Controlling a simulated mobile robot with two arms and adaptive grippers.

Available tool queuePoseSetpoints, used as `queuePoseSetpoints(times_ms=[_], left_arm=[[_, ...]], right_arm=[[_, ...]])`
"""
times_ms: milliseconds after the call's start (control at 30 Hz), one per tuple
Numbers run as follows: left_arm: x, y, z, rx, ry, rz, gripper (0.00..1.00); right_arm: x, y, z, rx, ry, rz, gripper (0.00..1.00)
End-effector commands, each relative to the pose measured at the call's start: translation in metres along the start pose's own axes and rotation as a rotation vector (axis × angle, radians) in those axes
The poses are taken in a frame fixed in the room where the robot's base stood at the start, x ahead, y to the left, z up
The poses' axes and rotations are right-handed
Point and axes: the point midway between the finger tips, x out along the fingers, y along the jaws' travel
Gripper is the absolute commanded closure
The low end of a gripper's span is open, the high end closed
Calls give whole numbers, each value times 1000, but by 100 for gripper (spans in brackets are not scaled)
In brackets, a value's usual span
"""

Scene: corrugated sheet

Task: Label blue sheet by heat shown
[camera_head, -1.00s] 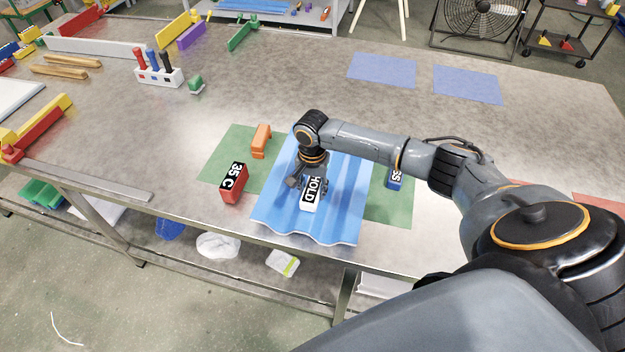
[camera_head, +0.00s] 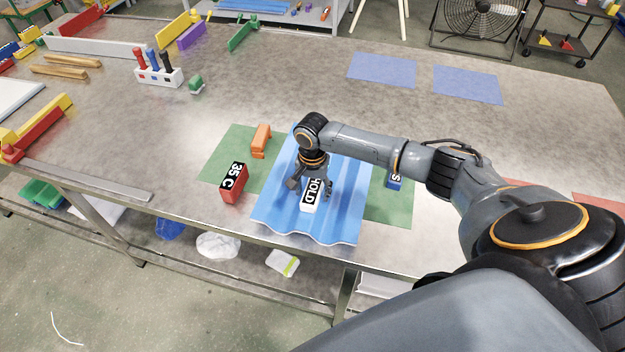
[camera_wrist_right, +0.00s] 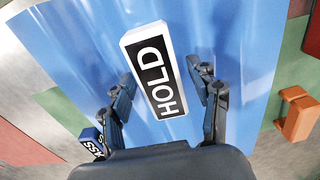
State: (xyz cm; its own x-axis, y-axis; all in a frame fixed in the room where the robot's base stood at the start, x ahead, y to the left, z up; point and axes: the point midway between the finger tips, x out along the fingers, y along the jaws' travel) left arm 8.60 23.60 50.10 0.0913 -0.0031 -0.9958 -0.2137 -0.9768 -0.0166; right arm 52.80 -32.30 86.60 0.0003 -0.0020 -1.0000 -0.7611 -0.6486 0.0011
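The blue corrugated sheet (camera_head: 283,215) lies on the table over a green mat; it also fills much of the right wrist view (camera_wrist_right: 80,60). A white block (camera_head: 310,204) with a black HOLD label lies on the sheet; it also shows in the right wrist view (camera_wrist_right: 157,75). My right gripper (camera_head: 312,186) is open over the sheet. Its fingers stand on either side of the HOLD block, with gaps visible in the right wrist view (camera_wrist_right: 165,92). A red block (camera_head: 233,184) marked 35 C stands left of the sheet. A blue block (camera_head: 394,181), its lettering partly hidden, stands right. My left gripper is out of view.
An orange piece (camera_head: 261,140) stands beside the sheet's left edge on the green mat (camera_head: 226,152). Two blue mats (camera_head: 382,70) lie farther back. A peg holder (camera_head: 158,76) and a green piece (camera_head: 196,85) stand back left. The middle back of the table is clear.

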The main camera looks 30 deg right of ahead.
Motion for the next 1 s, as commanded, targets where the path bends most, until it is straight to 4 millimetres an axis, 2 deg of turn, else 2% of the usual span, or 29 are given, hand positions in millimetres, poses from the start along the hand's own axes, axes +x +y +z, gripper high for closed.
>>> queuePoseSetpoints(times_ms=[300,433,800,1000], left_arm=[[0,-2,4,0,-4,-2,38],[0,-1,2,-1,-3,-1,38],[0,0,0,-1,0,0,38],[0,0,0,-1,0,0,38]], right_arm=[[-1,0,0,0,0,0,33],[-12,0,-1,1,1,-1,33],[-87,0,-1,0,2,-2,33],[-114,0,0,-1,0,-1,33]])
